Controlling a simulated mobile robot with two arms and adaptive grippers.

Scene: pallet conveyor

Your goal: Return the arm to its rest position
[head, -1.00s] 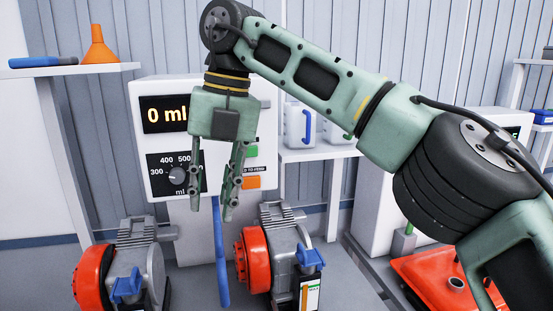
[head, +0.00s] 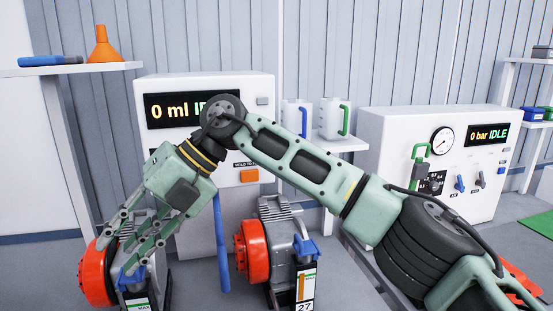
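My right arm (head: 302,160) reaches in from the lower right and crosses the middle of the head view. Its gripper (head: 124,241) points down and to the left. The two fingers are apart with nothing visible between them. The gripper overlaps the left red and grey pump (head: 96,275) in the picture and hides part of it; I cannot tell whether they touch. My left gripper is not in view.
A white dispenser (head: 205,85) reading 0 ml stands behind the arm. A second pump (head: 252,250) stands right of the gripper. A white pressure machine (head: 385,125) reading 0 bar IDLE stands at right. Shelves hold an orange funnel (head: 103,45) and white jugs (head: 331,118).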

